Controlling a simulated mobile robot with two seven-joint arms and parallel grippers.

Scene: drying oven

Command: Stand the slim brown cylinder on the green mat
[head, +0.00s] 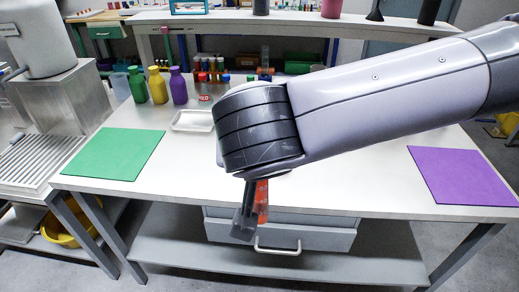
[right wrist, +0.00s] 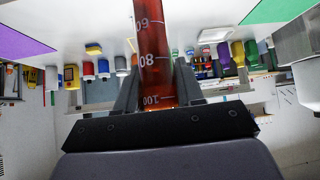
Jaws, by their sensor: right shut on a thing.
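The slim brown cylinder (right wrist: 152,45) is translucent orange-brown with white graduation marks. In the right wrist view my right gripper (right wrist: 156,82) is shut on it, one finger on each side. In the head view the right gripper (head: 247,218) hangs below the arm at the table's front edge, with a small orange part of the cylinder (head: 262,197) showing; the arm hides the rest. The green mat (head: 115,153) lies flat and empty on the table's left side, left of the gripper. It also shows at the upper right of the right wrist view (right wrist: 278,10). My left gripper is not in view.
A purple mat (head: 462,176) lies on the table's right side. A white tray (head: 192,121) and green, yellow and purple bottles (head: 158,86) stand behind the green mat. A red-labelled item and small capped bottles are at the back. The table between tray and green mat is clear.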

